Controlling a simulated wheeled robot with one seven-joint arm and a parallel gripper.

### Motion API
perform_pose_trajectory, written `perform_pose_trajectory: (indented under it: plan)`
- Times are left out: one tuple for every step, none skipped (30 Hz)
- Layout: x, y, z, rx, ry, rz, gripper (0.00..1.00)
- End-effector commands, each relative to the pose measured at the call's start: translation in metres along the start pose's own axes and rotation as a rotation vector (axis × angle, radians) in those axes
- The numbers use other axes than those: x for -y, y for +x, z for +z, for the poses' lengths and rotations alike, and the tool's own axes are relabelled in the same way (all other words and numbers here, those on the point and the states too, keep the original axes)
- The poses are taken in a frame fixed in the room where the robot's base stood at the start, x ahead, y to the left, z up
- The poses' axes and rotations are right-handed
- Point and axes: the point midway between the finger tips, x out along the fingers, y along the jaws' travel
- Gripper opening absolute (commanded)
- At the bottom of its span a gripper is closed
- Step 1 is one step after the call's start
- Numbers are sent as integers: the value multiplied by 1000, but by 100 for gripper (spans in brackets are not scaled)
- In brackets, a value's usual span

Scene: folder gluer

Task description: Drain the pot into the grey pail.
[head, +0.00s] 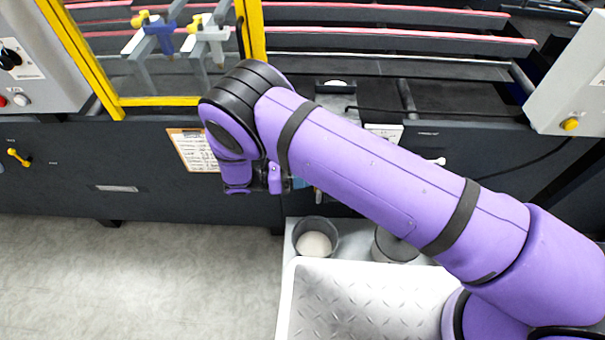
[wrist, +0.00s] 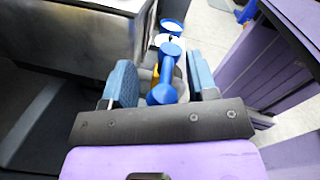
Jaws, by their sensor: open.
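My gripper (head: 268,180) hangs in front of the machine's dark lower panel, partly hidden by my arm. In the wrist view my gripper (wrist: 162,82) is open, with one blue-padded finger on each side of a blue handle (wrist: 168,75) with rounded ends. I cannot tell whether the fingers touch it. A grey pail (head: 316,238) with whitish contents stands on the floor-level ledge, below and right of my gripper. A second grey round container (head: 396,246) is partly behind my arm. I cannot tell the pot apart clearly; it may be hidden by my arm.
A white-rimmed tray (head: 360,300) with a tread-plate floor lies in front of the pails. The machine's dark panel (head: 110,180) runs across the back, with a clipboard (head: 190,150) on it. The floor (head: 130,280) at left is clear.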

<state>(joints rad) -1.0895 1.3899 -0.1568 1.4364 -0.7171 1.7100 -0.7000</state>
Motion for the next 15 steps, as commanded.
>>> perform_pose_trajectory:
  plan:
    - [0,-3,0,-1,0,1,53]
    - [0,-6,0,-1,1,2,53]
    - [0,-10,0,-2,1,2,53]
    - [0,-14,0,-1,1,2,53]
    - [0,-18,0,-1,2,2,53]
    - [0,-25,-1,-2,2,3,53]
    - [0,-31,-1,-2,1,3,53]
    - [0,-37,-1,-1,2,3,53]
    - [0,-45,-1,-2,1,4,53]
    - [0,-51,-1,-2,1,3,53]
    - [0,-57,-1,-2,1,3,53]
    - [0,-64,-1,-1,2,3,53]
    - [-1,-69,-1,-2,2,3,53]
    - [-1,-74,-1,-1,1,3,53]
    - [0,-81,-1,-1,1,2,53]
